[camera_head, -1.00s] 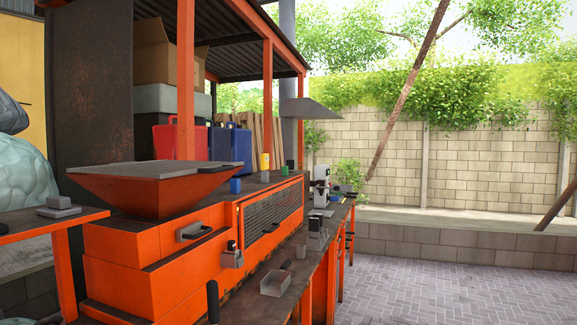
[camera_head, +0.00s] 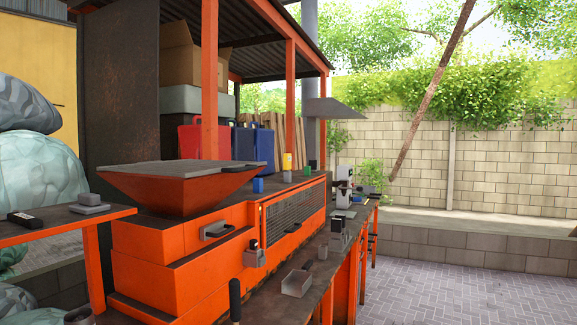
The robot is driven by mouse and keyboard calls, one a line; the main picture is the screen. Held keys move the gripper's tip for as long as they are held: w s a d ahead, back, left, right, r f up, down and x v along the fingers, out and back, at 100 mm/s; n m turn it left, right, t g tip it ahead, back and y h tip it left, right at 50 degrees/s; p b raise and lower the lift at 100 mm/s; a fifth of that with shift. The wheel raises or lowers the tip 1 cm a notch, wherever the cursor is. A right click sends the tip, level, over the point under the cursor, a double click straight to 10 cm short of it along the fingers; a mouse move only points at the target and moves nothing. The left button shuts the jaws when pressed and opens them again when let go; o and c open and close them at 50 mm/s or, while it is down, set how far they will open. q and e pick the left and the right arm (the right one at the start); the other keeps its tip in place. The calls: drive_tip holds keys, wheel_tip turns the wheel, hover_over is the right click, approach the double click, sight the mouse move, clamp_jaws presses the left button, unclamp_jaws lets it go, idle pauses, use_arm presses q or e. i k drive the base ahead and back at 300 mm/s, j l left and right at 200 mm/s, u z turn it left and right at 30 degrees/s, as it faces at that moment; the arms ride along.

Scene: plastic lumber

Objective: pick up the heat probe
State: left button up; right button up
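I cannot tell for sure which thing is the heat probe. A small black device with a pale end (camera_head: 25,219) lies on the left side table (camera_head: 60,229), beside a grey block-like object (camera_head: 90,204). An upright black handle (camera_head: 235,300) stands at the bottom centre of the view, its lower end cut off by the frame edge. Neither of my grippers shows in this view.
A large orange machine with a hopper (camera_head: 182,190) fills the centre. A workbench (camera_head: 315,290) with a small metal tray (camera_head: 297,283) runs along its right side. Stacked pale bales (camera_head: 45,165) stand at the left. The paved floor (camera_head: 450,290) at right is open.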

sight(287, 157)
drive_tip(key=i+l+z, duration=0.6)
drive_tip(key=i, duration=0.35)
drive_tip(key=i+l+z, duration=0.3)
drive_tip(key=i, duration=0.2)
drive_tip(key=i+z, duration=0.35)
drive_tip(key=i, duration=0.15)
drive_tip(key=i+u, duration=0.2)
drive_tip(key=i, duration=0.3)
drive_tip(key=i+l+u, duration=0.2)
drive_tip(key=i, duration=0.25)
drive_tip(key=i+l+u, duration=0.2)
drive_tip(key=i, duration=0.3)
drive_tip(key=i+l+u, duration=0.15)
drive_tip(key=u, duration=0.3)
drive_tip(key=i+l+u, duration=0.2)
drive_tip(key=u, duration=0.2)
drive_tip(key=i+l+u, duration=0.25)
drive_tip(key=u, duration=0.2)
drive_tip(key=i+l+u, duration=0.15)
drive_tip(key=l+u, duration=0.25)
